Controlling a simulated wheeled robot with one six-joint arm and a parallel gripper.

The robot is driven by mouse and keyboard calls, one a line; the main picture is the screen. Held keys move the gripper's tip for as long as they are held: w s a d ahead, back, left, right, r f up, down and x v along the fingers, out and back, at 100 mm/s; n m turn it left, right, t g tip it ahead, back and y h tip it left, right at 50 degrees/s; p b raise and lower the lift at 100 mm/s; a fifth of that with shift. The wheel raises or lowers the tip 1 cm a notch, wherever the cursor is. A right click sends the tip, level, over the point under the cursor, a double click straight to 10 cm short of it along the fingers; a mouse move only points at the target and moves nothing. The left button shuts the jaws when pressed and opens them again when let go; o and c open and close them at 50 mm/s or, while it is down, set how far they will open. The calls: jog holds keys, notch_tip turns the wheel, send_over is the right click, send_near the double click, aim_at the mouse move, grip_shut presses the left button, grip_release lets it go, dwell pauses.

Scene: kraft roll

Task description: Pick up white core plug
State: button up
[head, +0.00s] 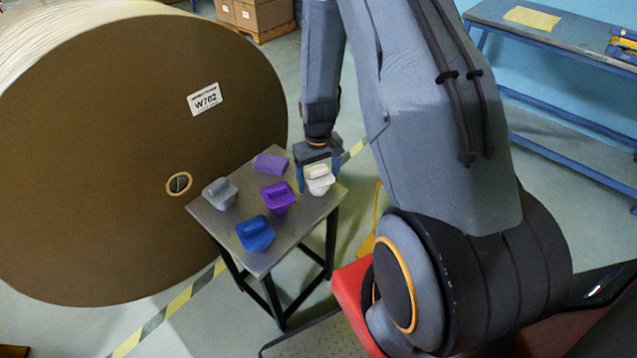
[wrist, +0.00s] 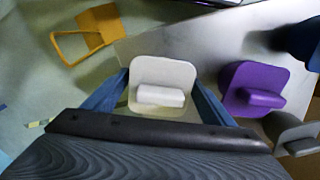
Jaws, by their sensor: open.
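The white core plug (head: 319,179) stands at the right corner of a small grey metal table (head: 225,223). My gripper (head: 318,180) reaches down over it, with a blue finger on either side of the plug. In the wrist view, the white plug (wrist: 162,86) lies between the two open fingers of my gripper (wrist: 158,95). Narrow gaps seem to show beside it, but I cannot tell whether a finger touches it. The lower part of the plug is hidden in the wrist view.
A huge brown kraft roll (head: 100,170) stands close on the left. A blue workbench (head: 560,35) is at the back right.

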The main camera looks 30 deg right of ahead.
jog(key=shift+f, duration=0.1)
jog(key=c, duration=0.9)
jog(key=shift+c, duration=0.2)
